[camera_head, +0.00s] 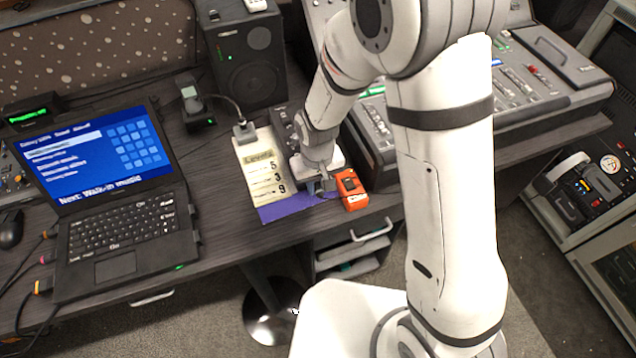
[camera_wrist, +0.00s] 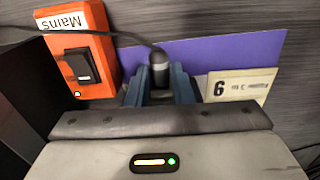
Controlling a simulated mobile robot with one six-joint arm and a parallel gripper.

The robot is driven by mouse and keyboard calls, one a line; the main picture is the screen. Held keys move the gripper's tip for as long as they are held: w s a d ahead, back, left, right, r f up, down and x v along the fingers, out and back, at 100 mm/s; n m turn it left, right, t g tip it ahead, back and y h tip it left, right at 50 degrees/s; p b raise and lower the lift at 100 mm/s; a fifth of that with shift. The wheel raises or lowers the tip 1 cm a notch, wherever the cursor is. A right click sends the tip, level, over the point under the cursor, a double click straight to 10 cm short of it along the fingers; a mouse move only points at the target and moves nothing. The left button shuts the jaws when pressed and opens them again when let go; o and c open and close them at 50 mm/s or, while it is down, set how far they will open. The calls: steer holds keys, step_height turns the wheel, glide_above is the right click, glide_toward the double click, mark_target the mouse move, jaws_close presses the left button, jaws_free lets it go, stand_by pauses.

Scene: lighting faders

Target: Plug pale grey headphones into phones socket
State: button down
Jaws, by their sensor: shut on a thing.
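My gripper (camera_head: 318,186) points down just above the desk's front edge, left of an orange box. In the wrist view its two blue-grey fingers (camera_wrist: 160,80) are shut on a small dark plug (camera_wrist: 159,62) with a thin black cable. The cable runs off to the left over the orange box; where it ends is hidden. A pale grey curved thing with dark parts (camera_head: 570,166), possibly headphones, lies on the rack at the right. I cannot tell whether the plug belongs to it. I cannot make out the phones socket in either view.
The orange box marked Mains (camera_wrist: 82,58) has a black switch and sits close beside my gripper (camera_head: 350,188). A Levels sheet (camera_head: 262,165) lies over a purple sheet (camera_head: 285,207). A laptop (camera_head: 112,190), a speaker (camera_head: 247,55) and the fader desk (camera_head: 515,90) stand around.

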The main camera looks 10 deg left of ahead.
mark_target(318, 185)
steer(key=shift+w+a, duration=0.15)
steer(key=c, duration=1.6)
jaws_free()
steer(key=o, duration=0.4)
step_height(318, 185, up, 7)
steer(key=shift+r, duration=0.5)
steer(key=s+d+r+m+t, duration=0.1)
steer(key=s+d+r+m, duration=0.1)
steer(key=d+r, duration=0.3)
steer(key=s+d+r+m, duration=0.2)
steer(key=s+d+r, duration=0.2)
steer(key=d, duration=0.7)
steer(key=s+d+r+m+t, duration=0.1)
steer(key=s+d+r+m, duration=0.1)
steer(key=d+r, duration=0.4)
steer(key=shift+s+d+r+t, duration=0.15)
steer(key=shift+s+d, duration=0.2)
steer(key=shift+d, duration=0.3)
steer(key=shift+s+d+r+t, duration=0.15)
steer(key=shift+s+d, duration=0.15)
steer(key=shift+d, duration=0.3)
